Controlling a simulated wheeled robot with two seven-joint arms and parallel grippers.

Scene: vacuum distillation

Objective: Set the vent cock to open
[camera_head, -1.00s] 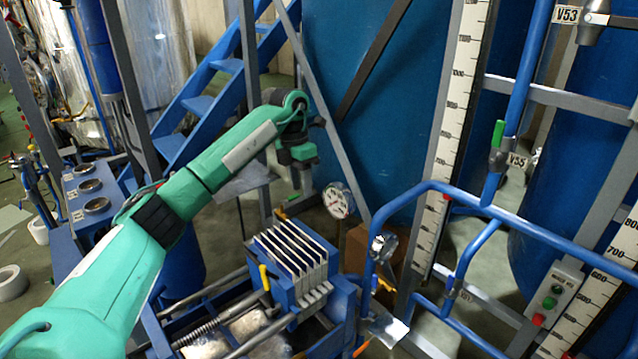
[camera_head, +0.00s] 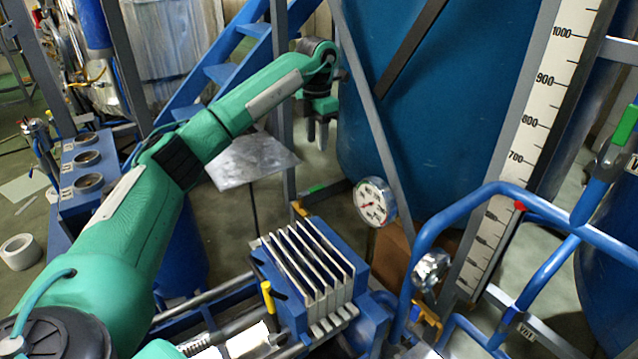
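No fitting in view carries a readable vent cock label, so I cannot tell which valve it is. A small valve with a green handle (camera_head: 318,187) sits on the pipework left of the round pressure gauge (camera_head: 375,201). A larger green-handled valve (camera_head: 626,126) is on the blue pipe at the right edge. My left gripper (camera_head: 320,148) hangs with its dark fingers down, beyond and above the small green handle, apart from it. It holds nothing that I can see, and its finger gap is unclear. My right gripper is out of view.
A finned blue block (camera_head: 314,270) with a yellow handle (camera_head: 268,299) stands below the gauge. A blue pipe frame (camera_head: 478,197) and a white scale (camera_head: 540,112) stand at the right. A grey diagonal strut (camera_head: 377,130) and a blue tank (camera_head: 465,90) are close to the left gripper.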

